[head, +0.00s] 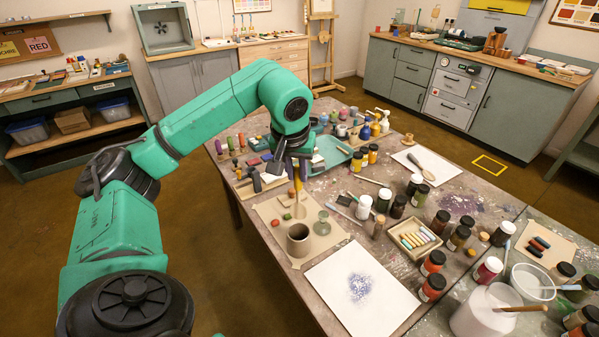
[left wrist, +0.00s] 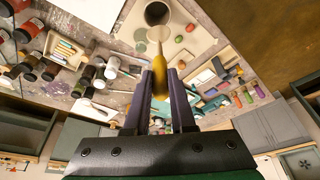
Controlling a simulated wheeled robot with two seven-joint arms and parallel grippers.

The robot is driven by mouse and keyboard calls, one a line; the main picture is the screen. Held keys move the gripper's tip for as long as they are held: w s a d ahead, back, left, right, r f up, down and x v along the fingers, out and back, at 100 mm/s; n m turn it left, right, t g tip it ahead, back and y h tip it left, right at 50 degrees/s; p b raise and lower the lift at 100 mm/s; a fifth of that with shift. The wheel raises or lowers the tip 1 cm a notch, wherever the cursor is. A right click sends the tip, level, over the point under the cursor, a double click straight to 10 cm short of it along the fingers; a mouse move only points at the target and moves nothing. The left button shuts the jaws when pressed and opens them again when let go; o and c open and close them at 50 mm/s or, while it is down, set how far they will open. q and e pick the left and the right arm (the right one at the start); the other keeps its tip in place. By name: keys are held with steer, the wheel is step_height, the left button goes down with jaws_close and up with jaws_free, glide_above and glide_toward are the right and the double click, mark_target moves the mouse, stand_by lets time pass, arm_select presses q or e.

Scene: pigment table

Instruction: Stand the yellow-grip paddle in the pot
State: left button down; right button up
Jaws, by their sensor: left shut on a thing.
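My left gripper (head: 297,178) is shut on the yellow grip of the paddle (head: 299,206). The paddle hangs below the fingers with its pale end down, close to upright. In the left wrist view, the yellow grip (left wrist: 158,72) lies between the two dark fingers, and the pale end points toward the pot. The dark grey-brown pot (head: 299,243) stands upright on a tan mat, its mouth open. The paddle's lower end appears just behind and above the pot's rim in the head view; the exact gap is unclear. The pot also shows in the left wrist view (left wrist: 157,13).
The tan mat (head: 325,243) also holds a greenish stemmed dish (head: 323,220) and small red and green lumps. White paper with a blue smudge (head: 361,287) lies right of the pot. Jars, bottles and a crayon tray (head: 415,240) crowd the table's right side.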

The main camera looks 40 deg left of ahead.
mark_target(297, 189)
arm_select(q)
step_height(297, 189, down, 5)
steer(key=b, duration=0.4)
steer(key=shift+f+b, duration=2)
steer(key=shift+f, duration=1.05)
steer(key=c, duration=0.7)
jaws_free()
steer(key=shift+r, duration=0.15)
